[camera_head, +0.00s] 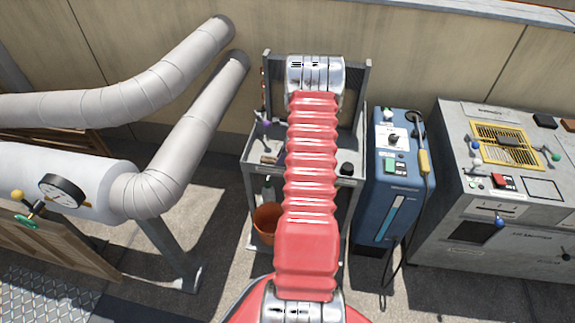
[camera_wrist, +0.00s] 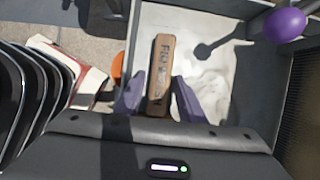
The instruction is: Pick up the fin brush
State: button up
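The fin brush shows in the wrist view as a brown wooden block (camera_wrist: 160,62) with dark lettering that begins "FIN". It lies lengthwise on a pale, worn tray surface, its near end between my fingers. My gripper (camera_wrist: 159,82) has two purple fingers, one on each side of the block. They look spread, with narrow gaps to the wood; contact is hard to judge. In the head view a small brown piece, likely the same brush (camera_head: 268,159), lies at the left of the grey bench (camera_head: 253,172). My red arm hides the bench's middle and my gripper there.
A purple ball knob (camera_wrist: 285,25) stands by the tray's wall in the wrist view. An orange bucket (camera_head: 267,219) sits under the bench. A blue machine (camera_head: 392,200) and a grey cabinet (camera_head: 490,225) stand at right; thick pipes (camera_head: 170,180) and a gauge (camera_head: 62,191) at left.

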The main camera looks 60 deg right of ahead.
grip_shut()
jog(key=shift+r, duration=0.1)
notch_tip(320, 180, up, 10)
dwell(0.8)
dwell(0.3)
